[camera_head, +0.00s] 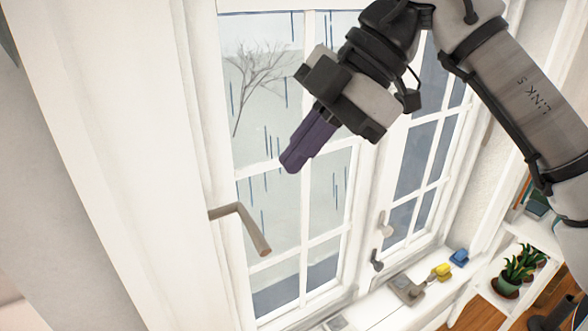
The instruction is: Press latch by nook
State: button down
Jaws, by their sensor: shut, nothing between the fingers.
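A beige-brown lever handle (243,224) sticks out from a white frame at the left and bends down to the right. A pale handle (384,225) and a small dark handle (376,260) sit on the window frame further right. I cannot tell for certain which of these is the latch. My gripper (291,164) is shut and empty, its dark purple fingers pointing down and left in front of the window panes. It appears above and to the right of the lever handle, apart from it.
The white-framed window (288,215) fills the middle. On its sill are a grey-brown block (405,288), a yellow item (441,270) and a blue item (459,257). Potted plants (508,283) stand on a white shelf at the right. A white wall edge (125,150) runs down the left.

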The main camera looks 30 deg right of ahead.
jog(key=b, duration=0.7)
send_over(265, 243)
notch_tip(265, 243, down, 7)
jog(key=shift+f, duration=0.1)
jog(key=f+b, duration=0.1)
jog(key=f, duration=0.1)
jog(key=shift+w+d+f+b, duration=0.2)
jog(key=shift+w+f+b, duration=0.15)
jog(key=shift+b, duration=0.05)
jog(key=shift+w+d+f, duration=0.1)
jog(key=shift+f, duration=0.2)
jog(key=shift+f+b, duration=0.1)
jog(key=shift+b, duration=0.25)
